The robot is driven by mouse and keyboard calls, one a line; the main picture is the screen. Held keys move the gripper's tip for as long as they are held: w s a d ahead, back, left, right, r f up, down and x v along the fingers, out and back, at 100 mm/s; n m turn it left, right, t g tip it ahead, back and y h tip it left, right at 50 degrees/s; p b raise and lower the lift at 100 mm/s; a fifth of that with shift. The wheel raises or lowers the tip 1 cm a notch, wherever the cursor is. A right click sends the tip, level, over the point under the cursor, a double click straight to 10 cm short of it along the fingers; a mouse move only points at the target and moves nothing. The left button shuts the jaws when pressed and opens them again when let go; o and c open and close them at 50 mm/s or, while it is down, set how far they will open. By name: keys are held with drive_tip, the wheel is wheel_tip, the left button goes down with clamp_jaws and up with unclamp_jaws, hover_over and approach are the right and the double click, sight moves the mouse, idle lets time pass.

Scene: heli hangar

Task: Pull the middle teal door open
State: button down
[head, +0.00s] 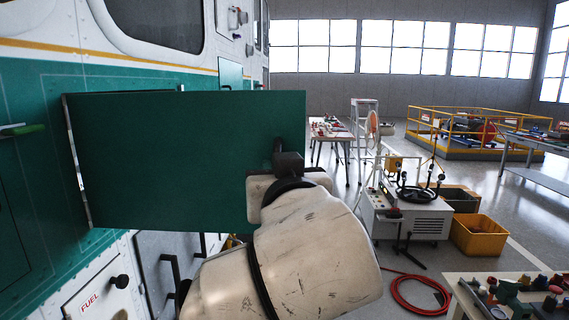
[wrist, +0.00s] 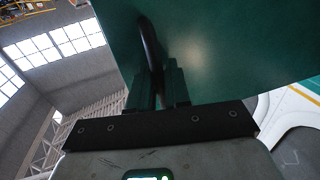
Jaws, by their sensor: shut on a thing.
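The teal door (head: 160,160) stands swung out from the teal and white helicopter side in the head view, hinged along its left edge. Its face also fills much of the wrist view (wrist: 240,50). My gripper (head: 285,158) is at the door's right part, near its free edge. In the wrist view my gripper (wrist: 158,88) is shut on the dark curved door handle (wrist: 150,45), which stands between its fingers. The opening behind the door is mostly hidden by the door.
Below the door are a white panel marked FUEL (head: 92,300) and dark handles. To the right stand a white equipment cart (head: 405,222), yellow crates (head: 477,235), a red hose (head: 415,293) and a table of small parts (head: 515,290). Grey floor lies open between them.

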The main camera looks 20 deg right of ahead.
drive_tip(key=shift+s+a, duration=0.45)
drive_tip(key=shift+s, duration=0.4)
drive_tip(key=shift+s+a, duration=0.4)
drive_tip(key=shift+s, duration=0.4)
drive_tip(key=shift+s+a, duration=0.45)
drive_tip(key=shift+s, duration=0.4)
drive_tip(key=c, duration=1.3)
unclamp_jaws()
drive_tip(key=s, duration=0.3)
drive_tip(key=s+b, duration=0.1)
drive_tip(key=s, duration=0.3)
drive_tip(key=s+a, duration=0.1)
drive_tip(key=s, duration=0.2)
drive_tip(key=shift+s+a+b, duration=0.1)
drive_tip(key=shift+s+b, duration=0.2)
